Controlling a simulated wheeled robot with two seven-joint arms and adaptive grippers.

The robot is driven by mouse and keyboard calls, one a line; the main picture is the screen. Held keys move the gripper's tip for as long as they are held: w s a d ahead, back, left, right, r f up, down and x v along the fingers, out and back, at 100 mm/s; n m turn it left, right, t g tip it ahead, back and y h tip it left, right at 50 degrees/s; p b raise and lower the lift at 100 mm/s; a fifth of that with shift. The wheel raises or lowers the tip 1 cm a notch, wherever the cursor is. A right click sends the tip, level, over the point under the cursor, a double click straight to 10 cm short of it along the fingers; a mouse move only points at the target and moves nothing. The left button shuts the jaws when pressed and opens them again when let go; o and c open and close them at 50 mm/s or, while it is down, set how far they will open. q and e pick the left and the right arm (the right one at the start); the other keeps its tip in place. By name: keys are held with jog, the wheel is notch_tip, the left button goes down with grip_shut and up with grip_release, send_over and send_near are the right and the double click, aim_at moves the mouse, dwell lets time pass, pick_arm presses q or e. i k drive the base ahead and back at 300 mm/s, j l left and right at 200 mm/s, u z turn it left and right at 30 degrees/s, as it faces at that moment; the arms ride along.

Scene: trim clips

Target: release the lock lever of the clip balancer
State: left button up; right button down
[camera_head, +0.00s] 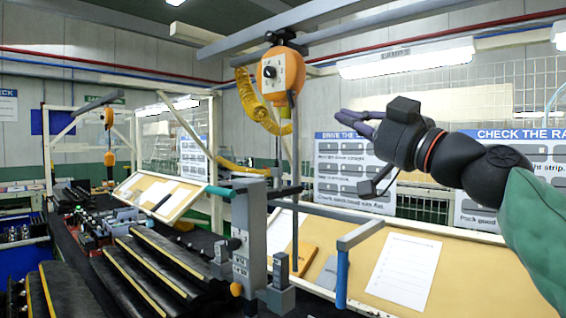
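The clip balancer is most likely the orange unit (290,92) hanging from the overhead rail at the upper middle. It has a pale front plate with a dark round knob (269,72); the lock lever's position is too small to tell. A coiled yellow hose (250,100) hangs at its left side. My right gripper (344,114) is to the right of the balancer and a little lower in the picture, its dark fingers pointing left. It appears apart from the balancer with nothing visible in it; the finger gap is unclear. My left gripper is out of view.
A grey post fixture (250,235) with a teal-tipped bar stands at the lower middle. Black strips (150,265) lie on a rack at left. A tan sloped board (460,270) with a paper sheet (402,270) is at lower right. A thin vertical pole (295,190) stands below the balancer.

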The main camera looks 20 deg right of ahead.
aim_at(290, 93)
jog(key=k+j, duration=0.75)
jog(key=j, duration=0.2)
